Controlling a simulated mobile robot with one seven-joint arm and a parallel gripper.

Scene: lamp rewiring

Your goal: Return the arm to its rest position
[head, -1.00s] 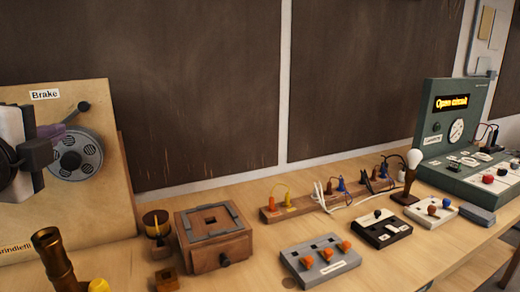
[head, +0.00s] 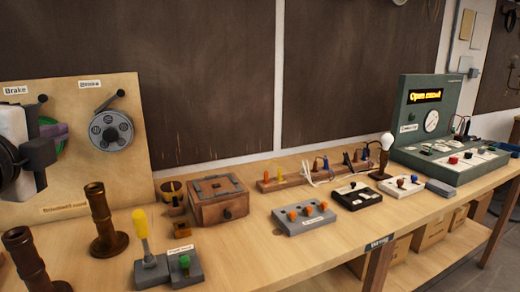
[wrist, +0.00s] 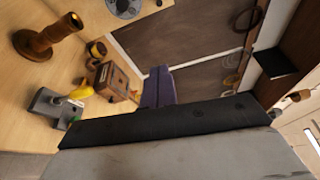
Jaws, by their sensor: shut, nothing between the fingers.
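My gripper (head: 54,131) shows at the far left of the head view, in front of the board with the brake wheels. It has dark purple fingers on a black and white body. In the wrist view my gripper (wrist: 160,86) shows its purple fingers side by side, closed together with nothing held. The fingers are raised clear of the bench and touch nothing that I can see. Part of the arm is cut off by the left edge of the head view.
The brake board (head: 133,160) stands behind my gripper. Dark brown posts (head: 107,225) and a yellow-handled switch (head: 143,228) stand on the bench below. A wooden box (head: 215,203), switch blocks and a lamp (head: 384,155) stand further right. A green panel (head: 425,115) reads "Open circuit".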

